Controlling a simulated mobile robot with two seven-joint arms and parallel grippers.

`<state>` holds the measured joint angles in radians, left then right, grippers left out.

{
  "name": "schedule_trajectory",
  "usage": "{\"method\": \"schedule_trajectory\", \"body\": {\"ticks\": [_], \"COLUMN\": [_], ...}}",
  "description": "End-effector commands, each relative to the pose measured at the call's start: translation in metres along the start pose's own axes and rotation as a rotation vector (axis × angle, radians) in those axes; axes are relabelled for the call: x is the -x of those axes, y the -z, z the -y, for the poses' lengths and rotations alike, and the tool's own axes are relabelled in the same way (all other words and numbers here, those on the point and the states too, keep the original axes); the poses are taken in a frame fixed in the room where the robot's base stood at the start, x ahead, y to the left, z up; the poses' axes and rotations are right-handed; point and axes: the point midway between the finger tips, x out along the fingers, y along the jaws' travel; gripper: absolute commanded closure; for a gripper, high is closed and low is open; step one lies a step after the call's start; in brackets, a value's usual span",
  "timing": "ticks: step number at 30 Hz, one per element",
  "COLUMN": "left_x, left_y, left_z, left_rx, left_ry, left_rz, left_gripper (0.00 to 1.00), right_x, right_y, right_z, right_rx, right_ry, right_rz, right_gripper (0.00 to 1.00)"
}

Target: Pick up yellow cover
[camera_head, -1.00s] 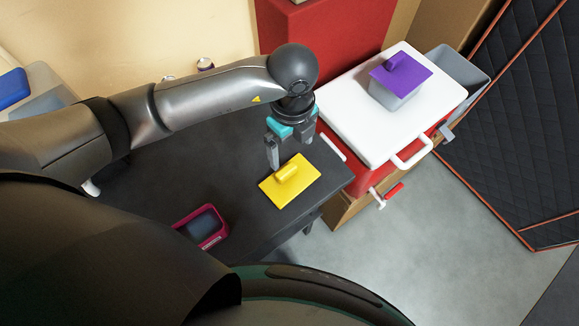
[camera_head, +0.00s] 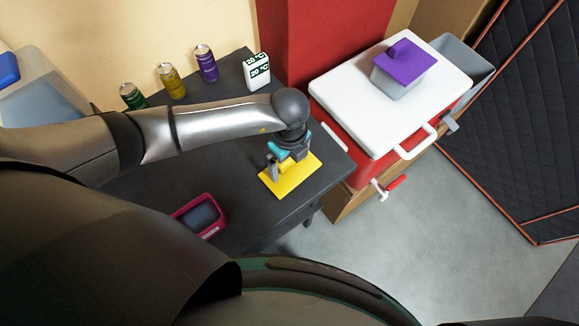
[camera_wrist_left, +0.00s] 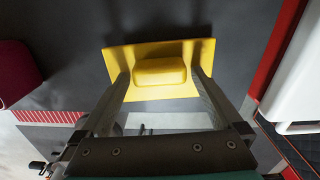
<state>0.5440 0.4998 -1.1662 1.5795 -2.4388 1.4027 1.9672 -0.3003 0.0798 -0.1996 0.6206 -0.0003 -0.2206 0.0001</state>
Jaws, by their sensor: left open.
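The yellow cover (camera_head: 291,178) is a flat plate with a raised handle. It lies on the dark table (camera_head: 150,205) near its right end. My left gripper (camera_head: 280,168) is over it, pointing down, and hides the handle in the head view. In the left wrist view, the cover (camera_wrist_left: 190,92) shows its blocky handle (camera_wrist_left: 160,71) between the two open fingers of my left gripper (camera_wrist_left: 161,80). One finger is on each side of the handle, with a small gap visible. My right gripper is not in view.
Several cans (camera_head: 170,82) and a white thermometer display (camera_head: 257,72) stand at the back. A red cooler with a white lid (camera_head: 340,90) stands right, bearing a purple-covered container (camera_head: 403,70).

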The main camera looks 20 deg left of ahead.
Motion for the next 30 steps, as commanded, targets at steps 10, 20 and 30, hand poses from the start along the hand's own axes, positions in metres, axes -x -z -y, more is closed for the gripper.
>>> {"method": "schedule_trajectory", "body": {"ticks": [10,20,30], "left_x": [0.0005,0.0006,0.0007], "left_y": [0.0003,0.0003,0.0002], "left_z": [0.0000,0.0000,0.0001], "left_rx": [0.000,0.000,0.000], "left_ry": [0.000,0.000,0.000], "left_rz": [-0.001,0.000,0.000], "left_gripper": [0.19,0.56,0.81], "right_x": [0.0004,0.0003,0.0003], "right_y": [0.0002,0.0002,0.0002], "right_z": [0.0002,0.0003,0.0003], "right_rx": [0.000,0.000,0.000], "right_ry": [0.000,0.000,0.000], "right_rz": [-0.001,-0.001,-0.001], "right_gripper": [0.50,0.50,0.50]}}
